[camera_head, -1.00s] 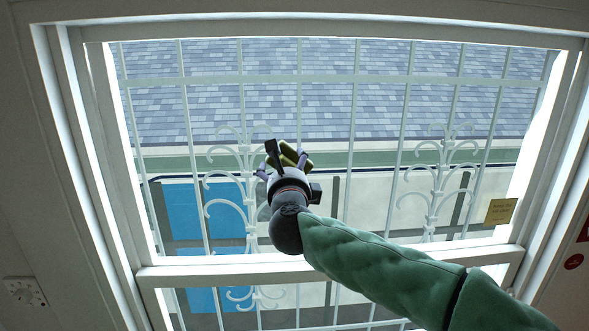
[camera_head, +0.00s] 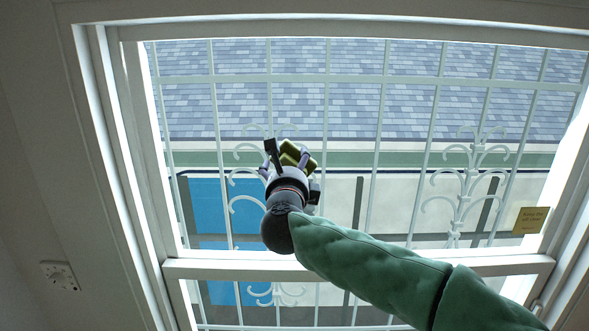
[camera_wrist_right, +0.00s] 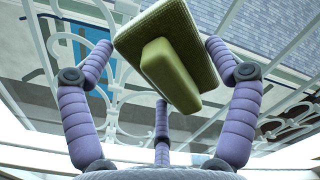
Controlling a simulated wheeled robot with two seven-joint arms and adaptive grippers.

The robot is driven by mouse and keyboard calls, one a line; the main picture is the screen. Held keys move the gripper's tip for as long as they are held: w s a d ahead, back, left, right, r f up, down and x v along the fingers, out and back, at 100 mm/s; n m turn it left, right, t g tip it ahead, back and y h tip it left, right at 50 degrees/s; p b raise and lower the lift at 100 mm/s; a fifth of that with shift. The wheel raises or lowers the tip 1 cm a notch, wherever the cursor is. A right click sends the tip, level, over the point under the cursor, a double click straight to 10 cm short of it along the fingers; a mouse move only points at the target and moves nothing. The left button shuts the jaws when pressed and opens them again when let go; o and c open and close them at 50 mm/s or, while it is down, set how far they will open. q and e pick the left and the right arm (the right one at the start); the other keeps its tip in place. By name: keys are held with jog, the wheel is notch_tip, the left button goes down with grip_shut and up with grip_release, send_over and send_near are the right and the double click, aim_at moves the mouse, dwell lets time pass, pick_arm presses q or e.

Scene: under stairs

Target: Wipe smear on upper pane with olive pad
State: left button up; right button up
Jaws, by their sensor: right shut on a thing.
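The olive pad (camera_head: 293,154) is in my right gripper (camera_head: 288,162), in front of the upper pane (camera_head: 350,120) in the head view. In the right wrist view the pad (camera_wrist_right: 165,40) shows its flat block and the smaller grip block (camera_wrist_right: 170,75) on its back. The pad's wiping face is turned away, toward the glass. I cannot tell whether it touches the pane. My left gripper is not in view.
A white window frame surrounds the pane, with a crossbar (camera_head: 360,265) below it. A white scrolled grille (camera_head: 462,195) stands beyond the glass.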

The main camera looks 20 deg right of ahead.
jog(key=shift+s+a+f, duration=0.1)
jog(key=shift+s+a, duration=0.2)
jog(key=shift+s, duration=0.35)
jog(key=shift+b+v, duration=0.6)
jog(key=shift+v, duration=1.6)
jog(key=v, duration=0.3)
